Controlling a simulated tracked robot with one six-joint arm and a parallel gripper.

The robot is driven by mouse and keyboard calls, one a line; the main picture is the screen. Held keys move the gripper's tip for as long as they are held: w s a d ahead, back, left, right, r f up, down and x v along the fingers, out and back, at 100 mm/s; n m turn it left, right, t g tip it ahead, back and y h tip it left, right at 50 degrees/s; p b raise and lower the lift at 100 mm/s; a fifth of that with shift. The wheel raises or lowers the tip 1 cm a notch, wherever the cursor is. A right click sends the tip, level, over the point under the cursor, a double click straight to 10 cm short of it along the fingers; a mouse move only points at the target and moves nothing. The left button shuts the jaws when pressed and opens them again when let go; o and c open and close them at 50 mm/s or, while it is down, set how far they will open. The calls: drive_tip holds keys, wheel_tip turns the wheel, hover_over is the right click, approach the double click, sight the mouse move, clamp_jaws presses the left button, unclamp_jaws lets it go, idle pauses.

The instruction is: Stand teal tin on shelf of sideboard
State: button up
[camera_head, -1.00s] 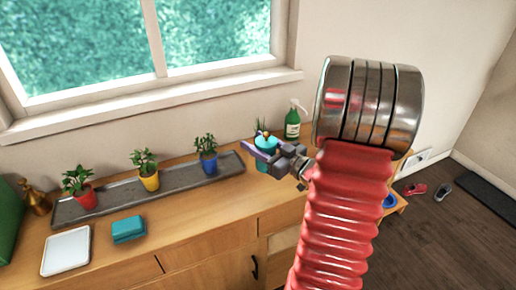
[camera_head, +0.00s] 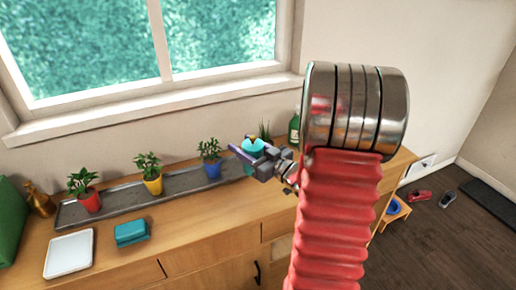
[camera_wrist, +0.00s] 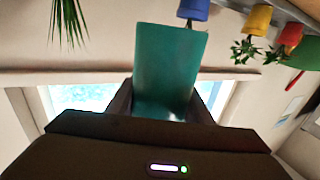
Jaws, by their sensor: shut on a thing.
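My gripper (camera_head: 250,156) is shut on the teal tin (camera_head: 254,145), above the back of the wooden sideboard (camera_head: 215,232). The tin also shows in the wrist view (camera_wrist: 170,68), between the two dark fingers, where the picture is upside down. In the head view the tin's lower part is hidden by the gripper. A lighter part of the sideboard's front (camera_head: 280,246) shows beside my red arm, which hides much of the front; I cannot tell how the shelf lies.
A grey tray (camera_head: 125,198) holds plants in red (camera_head: 88,201), yellow (camera_head: 153,186) and blue (camera_head: 212,169) pots. A white tray (camera_head: 68,254) and teal cloth-like stack (camera_head: 131,232) lie at left.

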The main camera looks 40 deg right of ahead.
drive_tip(key=w+a+f, duration=0.2)
drive_tip(key=w+a, duration=0.1)
drive_tip(key=a, duration=0.6)
drive_tip(key=w+a+f+h, duration=0.1)
drive_tip(key=w+a+f, duration=0.1)
drive_tip(key=a, duration=0.7)
drive_tip(key=w+a+f+m, duration=0.1)
drive_tip(key=w+a+f, duration=0.1)
drive_tip(key=w+a, duration=0.3)
drive_tip(key=a, duration=0.4)
drive_tip(key=shift+a+h, duration=0.3)
